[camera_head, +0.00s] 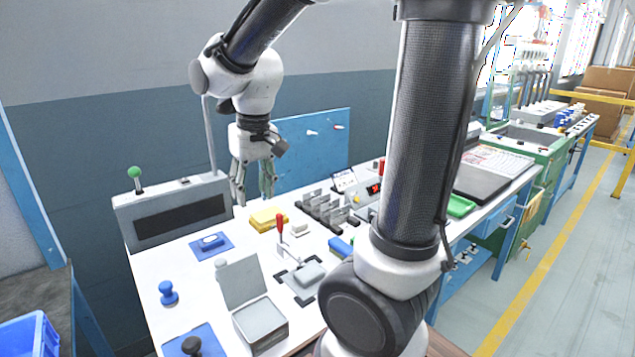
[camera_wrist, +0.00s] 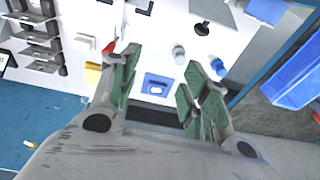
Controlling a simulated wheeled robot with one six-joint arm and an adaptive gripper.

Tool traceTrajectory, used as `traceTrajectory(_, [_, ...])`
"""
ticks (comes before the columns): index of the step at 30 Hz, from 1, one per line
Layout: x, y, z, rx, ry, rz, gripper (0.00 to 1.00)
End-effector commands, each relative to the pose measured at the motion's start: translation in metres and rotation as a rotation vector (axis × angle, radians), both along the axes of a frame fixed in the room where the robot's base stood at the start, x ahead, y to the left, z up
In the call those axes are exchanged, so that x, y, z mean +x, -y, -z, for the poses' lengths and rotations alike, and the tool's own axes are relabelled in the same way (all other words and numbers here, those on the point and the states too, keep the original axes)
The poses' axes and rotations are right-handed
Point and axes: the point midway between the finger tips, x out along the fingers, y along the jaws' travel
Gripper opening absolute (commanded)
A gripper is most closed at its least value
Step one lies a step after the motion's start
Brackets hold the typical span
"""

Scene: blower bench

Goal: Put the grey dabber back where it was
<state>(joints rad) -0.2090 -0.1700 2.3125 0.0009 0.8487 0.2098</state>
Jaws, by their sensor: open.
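The small pale grey dabber (camera_head: 222,264) stands on the white bench by the raised lid of a grey box. It also shows in the wrist view (camera_wrist: 179,54), beyond the right fingertip and apart from it. A blue dabber (camera_head: 168,293) stands nearby, also in the wrist view (camera_wrist: 219,68). A black dabber (camera_head: 191,345) is at the front on a blue mat (camera_head: 205,335); it shows in the wrist view (camera_wrist: 202,28). My gripper (camera_head: 253,188) points down above the back of the bench, open and empty, its green-padded fingers (camera_wrist: 161,62) spread apart.
The open grey box (camera_head: 261,323) is at the front. A blue pad with a small block (camera_head: 212,243), a yellow block (camera_head: 268,219), a red-handled tool (camera_head: 280,224) and grey racks (camera_head: 325,208) lie around. A grey machine (camera_head: 175,212) with a green knob stands behind.

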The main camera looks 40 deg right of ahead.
Motion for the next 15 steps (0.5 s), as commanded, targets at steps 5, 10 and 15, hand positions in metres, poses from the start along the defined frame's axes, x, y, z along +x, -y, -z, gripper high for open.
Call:
traceTrajectory(5, [-0.069, 0.043, -0.039, -0.001, 0.114, 0.009, 0.46])
traceTrajectory(10, [-0.121, 0.064, -0.049, -0.016, 0.189, 0.010, 0.46])
traceTrajectory(15, [-0.145, 0.071, -0.050, -0.028, 0.225, 0.009, 0.46])
